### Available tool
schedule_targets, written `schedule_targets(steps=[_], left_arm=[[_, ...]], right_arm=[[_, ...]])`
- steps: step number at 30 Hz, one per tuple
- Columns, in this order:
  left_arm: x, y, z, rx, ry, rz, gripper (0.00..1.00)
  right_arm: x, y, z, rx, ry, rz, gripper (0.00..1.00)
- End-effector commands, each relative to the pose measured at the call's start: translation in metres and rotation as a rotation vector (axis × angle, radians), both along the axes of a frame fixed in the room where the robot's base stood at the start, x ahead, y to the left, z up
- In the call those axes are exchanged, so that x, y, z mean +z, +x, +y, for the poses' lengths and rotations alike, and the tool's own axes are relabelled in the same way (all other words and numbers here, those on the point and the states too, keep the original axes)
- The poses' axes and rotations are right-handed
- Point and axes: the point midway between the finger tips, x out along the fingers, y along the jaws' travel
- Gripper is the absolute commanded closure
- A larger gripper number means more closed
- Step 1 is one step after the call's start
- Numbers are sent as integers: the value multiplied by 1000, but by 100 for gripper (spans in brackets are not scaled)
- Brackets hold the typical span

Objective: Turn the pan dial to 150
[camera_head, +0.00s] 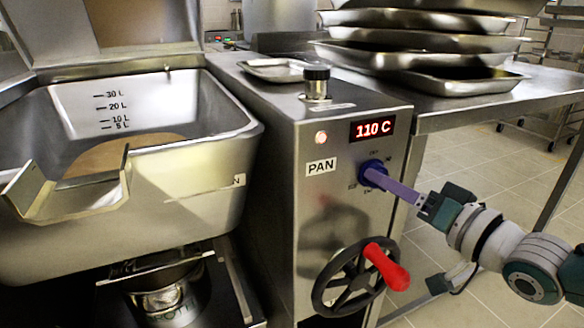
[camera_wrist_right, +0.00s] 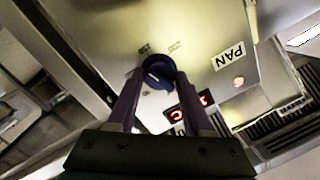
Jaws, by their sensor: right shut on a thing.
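The pan dial (camera_head: 373,173) is a blue knob on the front of the steel control panel, below the red display (camera_head: 373,129), which reads 110 C. A PAN label (camera_head: 321,166) is to its left. My right gripper (camera_head: 380,178) reaches in from the right with its purple fingers at the dial and is shut on it. In the right wrist view the dial (camera_wrist_right: 158,72) sits between the two fingertips (camera_wrist_right: 157,80), and the display (camera_wrist_right: 188,112) shows partly, behind a finger. My left gripper is not in view.
A black handwheel with a red handle (camera_head: 387,267) is below the dial, close under my right gripper. The tilting pan (camera_head: 190,165) stands at the left. Stacked steel trays (camera_head: 430,45) rest on the table behind. A black-topped knob (camera_head: 317,82) stands on the panel's top.

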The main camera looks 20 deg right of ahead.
Motion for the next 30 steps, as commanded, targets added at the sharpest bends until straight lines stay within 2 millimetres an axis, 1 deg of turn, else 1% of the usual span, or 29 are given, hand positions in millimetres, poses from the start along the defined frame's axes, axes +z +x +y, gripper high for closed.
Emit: schedule_targets(steps=[1, 9, 15, 21, 30], left_arm=[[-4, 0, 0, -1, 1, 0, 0], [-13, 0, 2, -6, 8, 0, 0], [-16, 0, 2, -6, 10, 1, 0], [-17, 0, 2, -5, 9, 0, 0], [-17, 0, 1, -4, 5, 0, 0]], right_arm=[[-2, 0, 0, 1, 37, -2, 100], [-2, 0, 0, 1, 226, -2, 100], [-1, 0, 0, 1, 311, -2, 100], [-1, 0, 0, 0, 348, -1, 100], [-1, 0, 0, 0, 357, 0, 100]])
